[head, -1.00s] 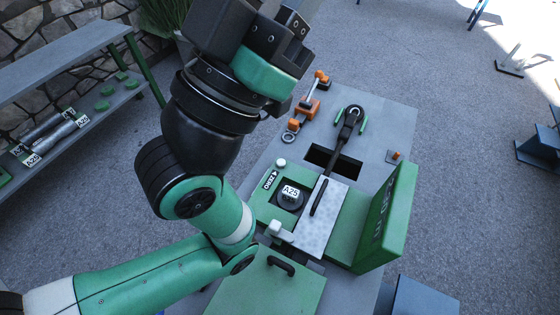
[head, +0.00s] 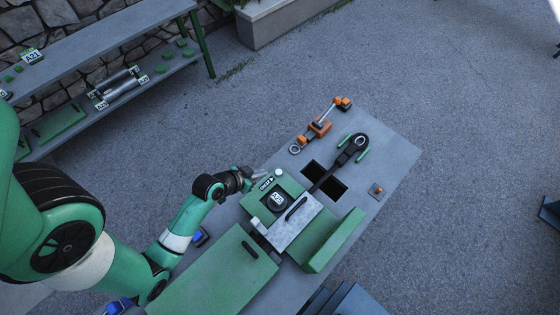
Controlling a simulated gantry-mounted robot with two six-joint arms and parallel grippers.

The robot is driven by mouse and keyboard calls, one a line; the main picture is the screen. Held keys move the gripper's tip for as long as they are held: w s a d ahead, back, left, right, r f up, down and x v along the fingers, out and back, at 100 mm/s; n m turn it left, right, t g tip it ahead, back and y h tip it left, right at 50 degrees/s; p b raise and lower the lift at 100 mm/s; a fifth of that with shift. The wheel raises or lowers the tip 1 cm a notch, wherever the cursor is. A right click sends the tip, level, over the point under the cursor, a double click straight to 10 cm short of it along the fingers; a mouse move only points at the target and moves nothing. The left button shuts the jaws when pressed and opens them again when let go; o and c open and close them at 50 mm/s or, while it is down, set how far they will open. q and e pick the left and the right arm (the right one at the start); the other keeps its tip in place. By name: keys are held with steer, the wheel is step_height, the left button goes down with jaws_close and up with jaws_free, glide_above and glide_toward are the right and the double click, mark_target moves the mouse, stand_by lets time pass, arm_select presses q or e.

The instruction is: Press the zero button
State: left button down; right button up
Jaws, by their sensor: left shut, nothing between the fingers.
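The green machine (head: 255,206) on the grey table has a small round white button (head: 278,172) at its upper corner, beside a black label reading ZERO (head: 266,183). A round dark dial with an A25 tag (head: 277,199) sits below the label. My left gripper (head: 257,177) is shut and empty, low beside the machine's left corner. Its tips point right toward the button and appear just left of it; I cannot tell whether they touch the machine. My right gripper is not in view.
A grey plate with a black handle (head: 296,208) and a raised green panel (head: 333,240) lie right of the dial. An orange clamp tool (head: 320,127) and a black lever (head: 350,149) are behind. A shelf (head: 100,40) stands at upper left.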

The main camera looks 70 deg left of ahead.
arm_select(q)
steer(key=shift+a+r, duration=0.2)
steer(key=shift+a, duration=0.05)
steer(key=b, duration=0.8)
glide_above(280, 170)
steer(key=s+d, duration=0.1)
steer(key=s, duration=0.1)
step_height(280, 170, down, 8)
steer(key=shift+s+d+f, duration=0.1)
step_height(280, 170, down, 2)
steer(key=shift+s+d, duration=0.1)
steer(key=shift+s, duration=0.05)
steer(key=shift+f, duration=0.4)
steer(key=shift+f, duration=0.1)
